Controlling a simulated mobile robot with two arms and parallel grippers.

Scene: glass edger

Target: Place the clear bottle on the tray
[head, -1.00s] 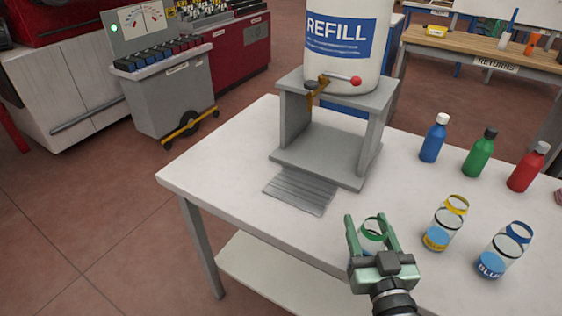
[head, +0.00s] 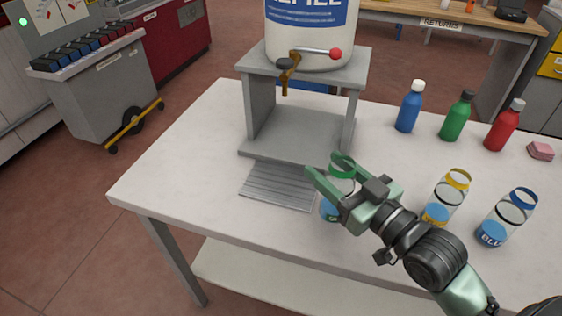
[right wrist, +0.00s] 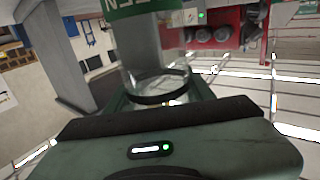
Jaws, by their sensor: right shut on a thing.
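A clear bottle with a green band (head: 343,163) is between the fingers of my right gripper (head: 330,176), which is shut on it. The bottle is close to the right edge of the grey ribbed tray (head: 275,187), which lies empty on the white table. I cannot tell whether the bottle's base touches the table. In the right wrist view the clear bottle (right wrist: 150,82) stands between the fingers, with a green lettered band at the top edge. My left gripper is out of view.
A grey stand (head: 285,134) with a white refill tank (head: 305,45) and its tap is behind the tray. Clear bottles with a yellow band (head: 447,195) and a blue band (head: 508,215) stand to the right. Blue, green and red bottles stand farther back.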

